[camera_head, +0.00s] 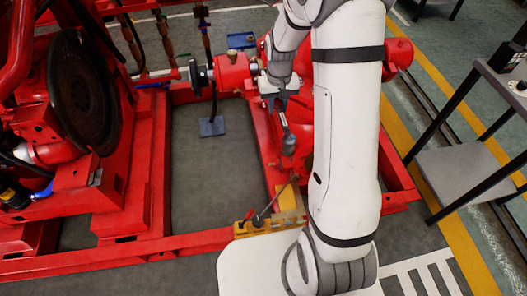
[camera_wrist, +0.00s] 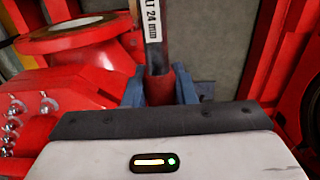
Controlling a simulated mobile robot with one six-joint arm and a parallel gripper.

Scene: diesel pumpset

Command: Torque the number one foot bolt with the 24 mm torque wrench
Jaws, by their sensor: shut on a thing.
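My gripper (camera_head: 281,98) hangs over the red pump on the skid frame. In the wrist view my gripper (camera_wrist: 160,92) has its blue-grey fingers closed on both sides of the red grip of the torque wrench (camera_wrist: 152,22). The wrench has a white label reading "24 mm" and extends away from the fingers. I cannot pick out the number one foot bolt in either view.
The red pump (camera_head: 233,72) sits on the red skid frame (camera_head: 158,180). Silver bolts (camera_wrist: 46,103) show on red casting at left in the wrist view. A yellow tool holder (camera_head: 246,227) with tools stands near my base. A dark table (camera_head: 455,172) stands at right.

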